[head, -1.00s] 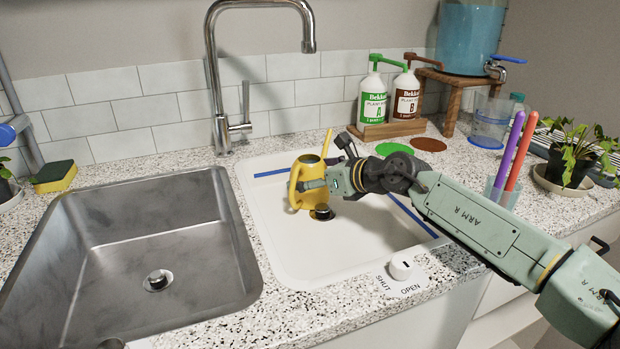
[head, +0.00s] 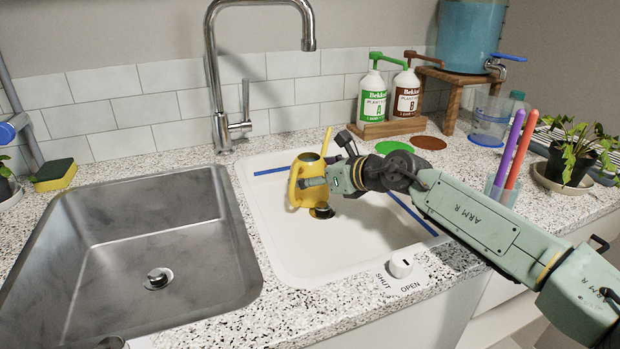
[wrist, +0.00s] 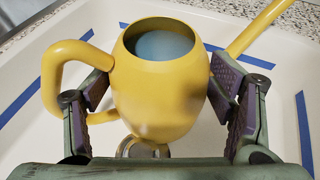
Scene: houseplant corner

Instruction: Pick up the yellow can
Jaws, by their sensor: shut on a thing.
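The yellow can (head: 308,170) is a small watering can with a loop handle and a thin spout. It is upright over the white basin, beside the dark drain (head: 321,213). In the wrist view the can (wrist: 158,95) fills the middle, handle at left and spout at right, with bluish liquid showing inside its open top. My gripper (wrist: 160,90) is shut on the can's body, one padded finger on each side. It reaches in from the right in the head view (head: 313,182). I cannot tell clearly whether the can's base is clear of the basin floor.
A steel sink (head: 155,240) and tall faucet (head: 220,100) are to the left. Pump bottles A (head: 374,97) and B (head: 405,95) stand behind on a wooden block. A pen cup (head: 500,192) and potted plant (head: 572,160) stand right, near my arm. The white basin (head: 330,255) is free in front.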

